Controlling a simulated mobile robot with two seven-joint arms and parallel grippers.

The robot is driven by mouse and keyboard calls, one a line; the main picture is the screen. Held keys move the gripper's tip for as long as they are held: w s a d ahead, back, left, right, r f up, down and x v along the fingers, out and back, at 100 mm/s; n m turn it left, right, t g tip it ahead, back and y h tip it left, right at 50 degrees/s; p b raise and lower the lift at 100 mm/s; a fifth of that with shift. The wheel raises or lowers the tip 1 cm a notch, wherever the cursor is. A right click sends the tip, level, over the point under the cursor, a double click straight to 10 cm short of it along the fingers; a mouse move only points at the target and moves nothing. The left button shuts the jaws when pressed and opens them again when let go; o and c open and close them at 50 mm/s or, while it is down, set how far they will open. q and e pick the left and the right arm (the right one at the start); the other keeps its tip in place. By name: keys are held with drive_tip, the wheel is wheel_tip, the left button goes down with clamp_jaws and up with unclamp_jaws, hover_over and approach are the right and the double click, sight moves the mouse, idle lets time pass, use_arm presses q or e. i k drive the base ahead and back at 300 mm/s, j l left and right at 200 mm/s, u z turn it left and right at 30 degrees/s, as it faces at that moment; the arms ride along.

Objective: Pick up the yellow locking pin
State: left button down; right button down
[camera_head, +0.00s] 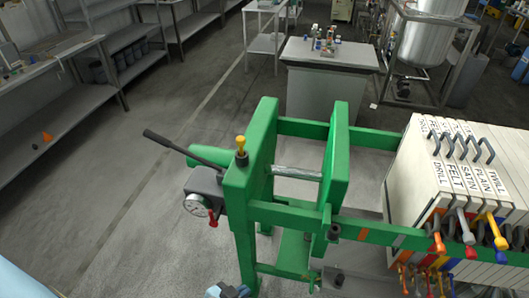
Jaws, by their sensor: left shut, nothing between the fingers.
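The yellow locking pin (240,144) stands upright on top of the left green post of the press frame (262,150). Its yellow knob shows above a dark collar; its lower part is hidden in the post. My left gripper (228,291) seems to be the small grey-blue shape at the bottom edge, only partly in view. It is shut and empty, well below the pin in the picture and apart from it. My right gripper is not in view.
A black lever (170,143) juts left beside the pin, above a dial gauge (196,204) and a red handle (213,218). Labelled white plates (425,165) stand at the right. A grey cabinet (330,85) stands behind. The floor at left is clear.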

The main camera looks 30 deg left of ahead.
sight(240, 140)
drive_tip(key=j+z, duration=0.2)
drive_tip(key=j, duration=0.75)
drive_tip(key=j+z, duration=0.2)
drive_tip(key=j, duration=0.7)
drive_tip(key=j+z, duration=0.2)
drive_tip(key=j, duration=0.75)
drive_tip(key=k, duration=0.05)
